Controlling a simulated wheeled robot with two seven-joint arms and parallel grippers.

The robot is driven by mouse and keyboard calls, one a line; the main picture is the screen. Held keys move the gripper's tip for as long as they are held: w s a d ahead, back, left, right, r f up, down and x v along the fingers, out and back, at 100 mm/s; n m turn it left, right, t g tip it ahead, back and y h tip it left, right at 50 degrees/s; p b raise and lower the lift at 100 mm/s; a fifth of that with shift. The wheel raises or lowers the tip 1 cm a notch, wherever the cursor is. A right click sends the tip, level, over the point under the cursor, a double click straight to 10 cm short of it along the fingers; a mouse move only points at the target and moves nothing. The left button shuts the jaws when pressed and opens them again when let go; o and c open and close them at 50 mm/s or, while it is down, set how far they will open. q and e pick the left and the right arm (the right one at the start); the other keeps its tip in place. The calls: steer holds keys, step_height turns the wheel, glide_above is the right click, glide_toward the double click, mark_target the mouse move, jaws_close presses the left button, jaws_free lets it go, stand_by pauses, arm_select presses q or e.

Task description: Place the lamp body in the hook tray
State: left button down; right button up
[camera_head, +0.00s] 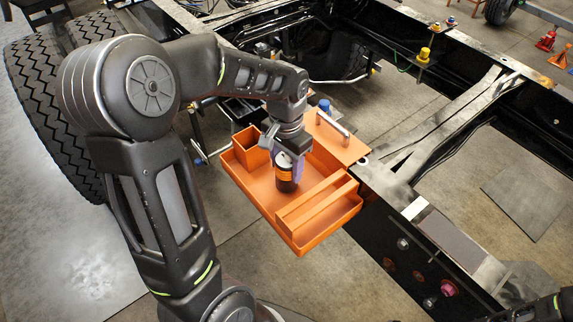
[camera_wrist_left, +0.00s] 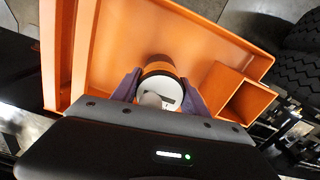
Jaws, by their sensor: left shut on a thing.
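The orange hook tray (camera_head: 262,195) hangs at the side of the black chassis rail in the head view; its floor also shows in the left wrist view (camera_wrist_left: 120,45). The lamp body (camera_head: 286,174) is a short cylinder with a black lower part, an orange band and a white top. It is upright inside the tray's open main area, between the square compartment and the long divider. My left gripper (camera_head: 288,160) points down and is shut on it; in the left wrist view the purple fingers flank the lamp body (camera_wrist_left: 158,90). Whether its base touches the tray floor cannot be told.
The square compartment (camera_head: 247,146) stands close beside my left gripper. A long narrow compartment (camera_head: 316,203) lies on the tray's other side. The chassis rail (camera_head: 400,220) runs along the tray. Large tires (camera_head: 50,110) stand at the left. Part of my right arm shows at the lower right corner.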

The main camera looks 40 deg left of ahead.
arm_select(q)
steer(key=shift+f, duration=0.15)
steer(key=shift+f, duration=0.25)
steer(key=c, duration=0.6)
jaws_free()
steer(key=shift+r, duration=0.1)
step_height(320, 180, up, 12)
steer(key=shift+r+b, duration=0.2)
steer(key=shift+b, duration=0.15)
stand_by(0.4)
